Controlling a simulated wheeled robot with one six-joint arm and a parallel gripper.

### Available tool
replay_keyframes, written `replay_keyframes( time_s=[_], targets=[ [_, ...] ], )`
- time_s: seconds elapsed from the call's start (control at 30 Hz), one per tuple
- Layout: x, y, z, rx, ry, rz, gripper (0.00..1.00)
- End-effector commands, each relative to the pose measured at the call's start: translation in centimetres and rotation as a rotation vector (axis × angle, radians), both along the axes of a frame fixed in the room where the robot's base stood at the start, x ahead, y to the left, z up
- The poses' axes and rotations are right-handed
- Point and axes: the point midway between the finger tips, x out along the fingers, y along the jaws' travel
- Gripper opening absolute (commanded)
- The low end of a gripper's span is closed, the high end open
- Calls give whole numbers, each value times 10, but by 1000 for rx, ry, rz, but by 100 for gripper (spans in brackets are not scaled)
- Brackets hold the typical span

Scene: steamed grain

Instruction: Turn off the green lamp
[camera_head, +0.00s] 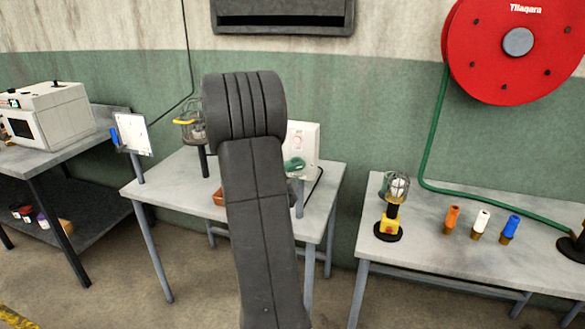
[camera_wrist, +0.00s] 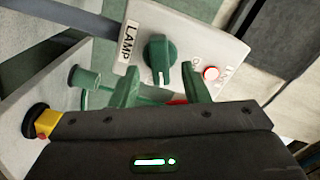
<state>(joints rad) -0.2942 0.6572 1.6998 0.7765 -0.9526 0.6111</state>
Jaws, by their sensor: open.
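A white switch box (camera_wrist: 205,45) marked LAMP carries a green rotary knob (camera_wrist: 158,58) with a pale pointer line. In the head view the box (camera_head: 308,137) stands on the middle table, partly behind my arm. No lamp in view is clearly green.
A caged lamp (camera_head: 190,131) stands on the middle table (camera_head: 160,185). Another caged lamp (camera_head: 395,187) on a yellow base stands on the right table (camera_head: 440,250), near orange, white and blue handled pieces. A red hose reel (camera_head: 475,55) hangs above.

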Motion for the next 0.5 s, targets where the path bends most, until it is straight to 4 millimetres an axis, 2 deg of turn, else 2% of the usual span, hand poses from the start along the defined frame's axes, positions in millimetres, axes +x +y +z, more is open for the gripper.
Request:
replay_keyframes(
  time_s=[0.2, 0.5],
  targets=[
    [22, -7, 0, -1, 2, 0, 42],
    [26, -8, 0, 0, 0, 1, 42]
  ],
)
